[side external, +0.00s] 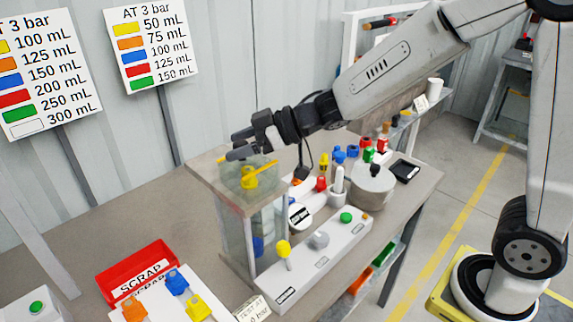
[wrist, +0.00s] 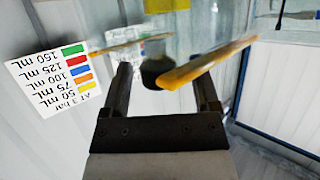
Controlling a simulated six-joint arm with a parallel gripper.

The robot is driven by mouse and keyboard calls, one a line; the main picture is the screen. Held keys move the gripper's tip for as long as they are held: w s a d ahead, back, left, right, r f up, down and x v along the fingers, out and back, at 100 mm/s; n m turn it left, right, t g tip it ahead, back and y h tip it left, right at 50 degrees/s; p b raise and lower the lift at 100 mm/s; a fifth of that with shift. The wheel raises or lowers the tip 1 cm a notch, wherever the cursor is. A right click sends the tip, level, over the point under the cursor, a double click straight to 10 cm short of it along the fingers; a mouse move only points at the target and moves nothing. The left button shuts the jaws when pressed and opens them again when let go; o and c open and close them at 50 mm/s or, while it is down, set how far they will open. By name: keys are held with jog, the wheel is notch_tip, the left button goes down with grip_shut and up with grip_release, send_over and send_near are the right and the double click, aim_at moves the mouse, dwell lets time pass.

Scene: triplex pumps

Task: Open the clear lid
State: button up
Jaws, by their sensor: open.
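A clear-walled box (side external: 238,225) stands at the near left end of the grey bench. Its clear lid is hard to make out against the glass, and I cannot tell its angle. A yellow bar (side external: 264,170) shows at the top of the box, just below my gripper (side external: 236,146). In the wrist view the yellow bar (wrist: 210,62) slants across the space in front of my open fingers (wrist: 163,85), close to the right finger. I cannot tell whether they touch. A yellow part (side external: 247,182) shows at the box top, below the gripper.
A white panel (side external: 310,262) with a green button (side external: 346,217) lies along the bench front. Several coloured small parts and a grey round pot (side external: 372,190) stand to the right. A red SCRAP bin (side external: 137,270) is at lower left. Volume signs (side external: 150,45) stand behind.

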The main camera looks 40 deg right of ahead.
grip_shut()
dwell(1.3)
